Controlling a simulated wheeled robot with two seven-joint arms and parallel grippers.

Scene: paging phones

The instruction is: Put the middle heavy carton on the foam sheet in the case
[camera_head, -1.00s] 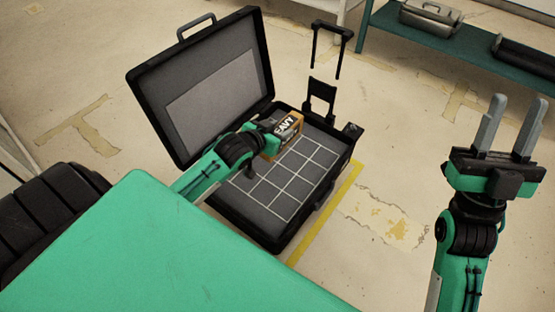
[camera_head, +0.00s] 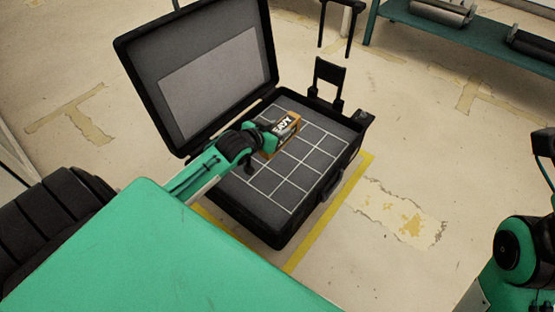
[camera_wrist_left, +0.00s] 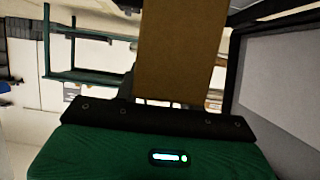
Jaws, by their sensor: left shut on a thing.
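The heavy carton (camera_head: 283,132), orange-brown with a dark label reading partly "EAVY", is over the far part of the foam sheet (camera_head: 288,172), which is grey with a white grid. The foam sheet lies in the open black case (camera_head: 272,236). My left gripper (camera_head: 268,134) is shut on the carton, its fingers mostly hidden. I cannot tell whether the carton touches the foam. In the left wrist view the carton (camera_wrist_left: 180,50) is a plain brown face above the gripper body. My right arm is cut off by the right edge, its fingers out of sight.
The case's raised lid (camera_head: 205,75) stands left of the carton. A pull handle (camera_head: 328,75) rises at the back. Yellow floor tape (camera_head: 330,215) runs along the case's right side. A teal bench (camera_head: 480,38) with metal items stands at back right.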

